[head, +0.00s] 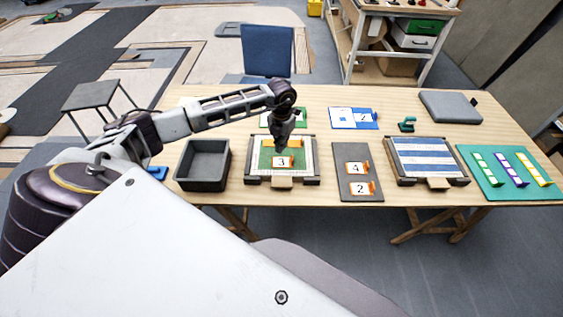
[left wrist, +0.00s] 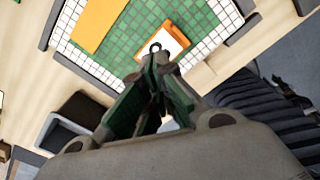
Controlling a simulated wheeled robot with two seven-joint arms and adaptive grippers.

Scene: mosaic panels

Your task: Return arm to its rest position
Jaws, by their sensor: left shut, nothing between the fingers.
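My left arm reaches in from the left in the head view. My left gripper (head: 282,140) is shut and empty, pointing down above the green mosaic panel with a white tiled border (head: 265,158) in its dark frame. A tile marked 3 (head: 283,162) with an orange tab lies on that panel, just below the gripper. In the left wrist view, the shut fingers (left wrist: 158,60) appear beside an orange and white piece (left wrist: 165,42) on the green tiles. Whether they touch it cannot be told. My right gripper is not in view.
A dark open bin (head: 203,165) stands left of the panel. A grey board (head: 358,172) with tiles 4 and 2 lies right of it, then a blue-and-white striped panel (head: 430,155) and a green board (head: 497,185).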

